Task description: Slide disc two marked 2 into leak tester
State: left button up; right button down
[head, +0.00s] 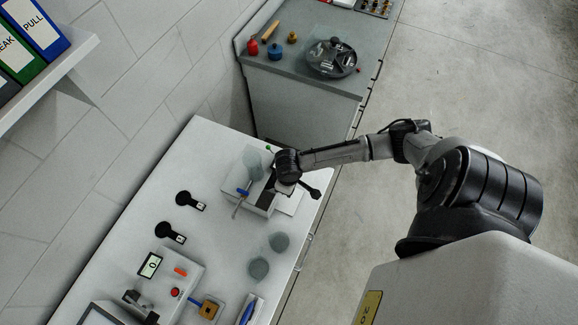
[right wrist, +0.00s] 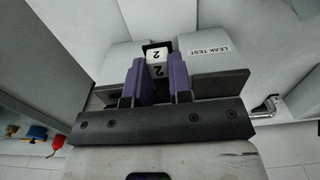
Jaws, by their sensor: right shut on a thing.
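My right gripper (head: 284,188) reaches in from the right over the leak tester, a pale box (head: 262,204) on the white bench. In the right wrist view, the purple fingers of the right gripper (right wrist: 155,82) are shut on the handle of disc two (right wrist: 157,56), a white block marked 2. A dark edge shows behind the block; the rest of the disc is hidden, so I cannot tell how far it sits in the tester. The tester (right wrist: 211,50) fills the background there, with a LEAK TEST label right of the handle. My left gripper is not in view.
Two black discs with white tags (head: 189,201) (head: 171,233) lie left of the tester. Two grey round pads (head: 278,242) (head: 258,268) lie in front. A blue-handled lever (head: 242,192) is at the tester's left side. A grey cabinet (head: 300,60) stands behind.

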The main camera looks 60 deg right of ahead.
jog(key=shift+w, duration=0.15)
jog(key=shift+w, duration=1)
jog(key=shift+w+a, duration=0.1)
jog(key=shift+w, duration=0.6)
jog(key=shift+w, duration=0.3)
jog(key=shift+p, duration=0.7)
dwell(0.3)
jog(key=c, duration=0.9)
grip_release()
jog(key=shift+c, duration=0.2)
